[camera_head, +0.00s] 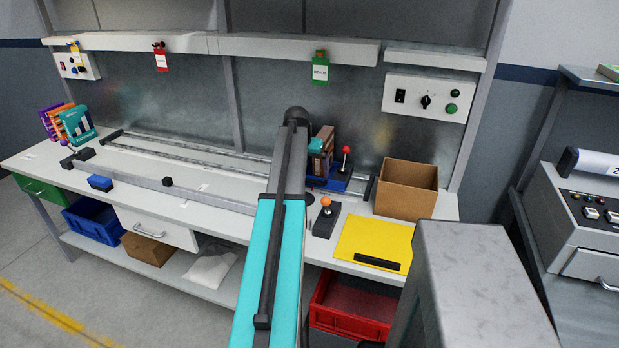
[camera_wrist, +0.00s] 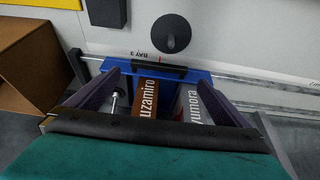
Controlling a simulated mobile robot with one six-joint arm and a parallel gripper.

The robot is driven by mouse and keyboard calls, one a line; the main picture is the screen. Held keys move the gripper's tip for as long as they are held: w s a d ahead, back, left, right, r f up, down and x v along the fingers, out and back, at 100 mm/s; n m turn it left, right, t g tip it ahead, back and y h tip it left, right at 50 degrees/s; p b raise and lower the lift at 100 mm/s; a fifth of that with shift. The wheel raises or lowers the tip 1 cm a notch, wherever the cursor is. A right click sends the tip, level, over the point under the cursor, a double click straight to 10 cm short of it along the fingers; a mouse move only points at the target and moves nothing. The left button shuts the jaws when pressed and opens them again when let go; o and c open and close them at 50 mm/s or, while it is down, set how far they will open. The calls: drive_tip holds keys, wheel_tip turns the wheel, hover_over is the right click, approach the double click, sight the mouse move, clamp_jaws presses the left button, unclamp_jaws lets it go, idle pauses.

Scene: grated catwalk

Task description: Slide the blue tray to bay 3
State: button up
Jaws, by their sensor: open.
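The blue tray (camera_head: 337,184) sits on the rail toward the right of the bench, partly hidden by my arm. In the wrist view, the blue tray (camera_wrist: 100,66) has a dark bar along its edge, with a "BAY 3" label just beyond it. The tray carries a brown box (camera_wrist: 146,97) and a grey lettered box (camera_wrist: 188,103). My gripper (camera_wrist: 159,77) is open, its two dark fingers spread apart above the tray, on either side of the boxes. I cannot tell whether the fingers touch the tray. My gripper's tips are hidden in the head view.
An open cardboard box (camera_head: 406,190) stands right of the tray. An orange-knobbed lever (camera_head: 325,206) and a yellow mat (camera_head: 373,241) lie in front. A red-knobbed lever (camera_head: 345,160) stands by the tray. The rail's left stretch looks clear; books (camera_head: 76,126) stand at its far left.

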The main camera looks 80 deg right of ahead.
sight(310, 180)
drive_tip(key=shift+p+x, duration=0.5)
drive_tip(key=shift+x, duration=2.65)
drive_tip(key=shift+a, duration=0.1)
drive_tip(key=c, duration=1.2)
